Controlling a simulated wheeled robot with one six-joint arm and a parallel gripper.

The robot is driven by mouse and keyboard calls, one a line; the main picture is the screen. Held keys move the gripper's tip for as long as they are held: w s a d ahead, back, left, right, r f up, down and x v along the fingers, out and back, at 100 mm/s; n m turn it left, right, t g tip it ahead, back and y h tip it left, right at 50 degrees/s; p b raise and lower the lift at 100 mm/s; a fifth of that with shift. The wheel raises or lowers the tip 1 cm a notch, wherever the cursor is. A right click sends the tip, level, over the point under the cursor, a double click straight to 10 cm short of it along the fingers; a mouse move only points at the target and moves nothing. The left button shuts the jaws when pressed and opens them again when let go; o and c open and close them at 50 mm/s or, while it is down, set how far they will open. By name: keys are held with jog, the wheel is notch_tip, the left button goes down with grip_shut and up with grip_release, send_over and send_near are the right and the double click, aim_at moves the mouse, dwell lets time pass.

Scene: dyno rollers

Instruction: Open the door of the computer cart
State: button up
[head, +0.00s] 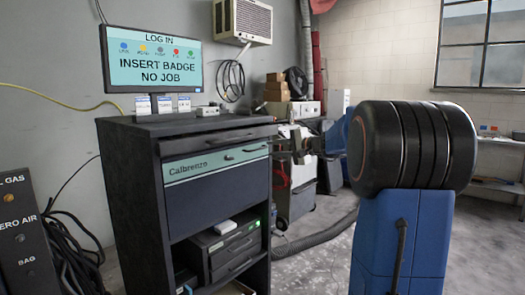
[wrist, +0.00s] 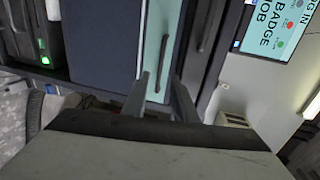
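The dark computer cart (head: 135,190) stands at left in the head view. Its front door (head: 215,195) has a teal strip marked "Calbrenzo" with a small dark handle (head: 250,149); the door looks closed. In the wrist view, turned on its side, the teal strip (wrist: 153,45) and its handle (wrist: 163,62) show just beyond my fingers. My gripper (wrist: 160,82) is open, its two fingers apart on either side of the line to the handle, with nothing held. In the head view my gripper (head: 286,143) is right of the door, close to the cart's front.
A dark drawer (head: 215,138) with its own handle is above the door. A monitor (head: 152,60) stands on top; a printer (head: 225,245) sits on the open shelf below. A grey hose (head: 310,238) lies on the floor behind. A gas panel (head: 22,230) is at far left.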

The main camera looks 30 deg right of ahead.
aim_at(260, 149)
jog(key=x, duration=0.6)
jog(key=shift+w+a, duration=0.15)
jog(key=shift+w, duration=0.15)
grip_shut()
dwell(1.2)
